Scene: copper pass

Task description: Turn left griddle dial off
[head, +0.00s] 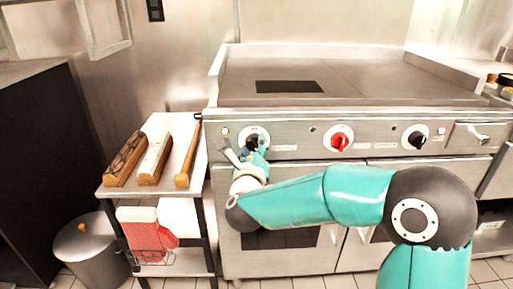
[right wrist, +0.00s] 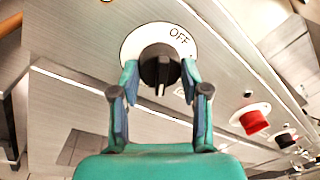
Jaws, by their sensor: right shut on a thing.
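The left griddle dial (head: 253,138) is a black knob on a round white plate, at the left of the griddle's front panel. In the right wrist view the dial (right wrist: 160,66) shows a white line on its lower part, and the word OFF is printed on the plate at its upper right. My right gripper (head: 248,150) is at the dial and partly hides it in the head view. In the right wrist view my right gripper (right wrist: 159,74) has one finger on each side of the knob, shut on it. My left gripper is not in view.
A red dial (head: 339,142) and another black dial (head: 416,138) sit further right on the panel. The griddle top (head: 365,78) is bare.

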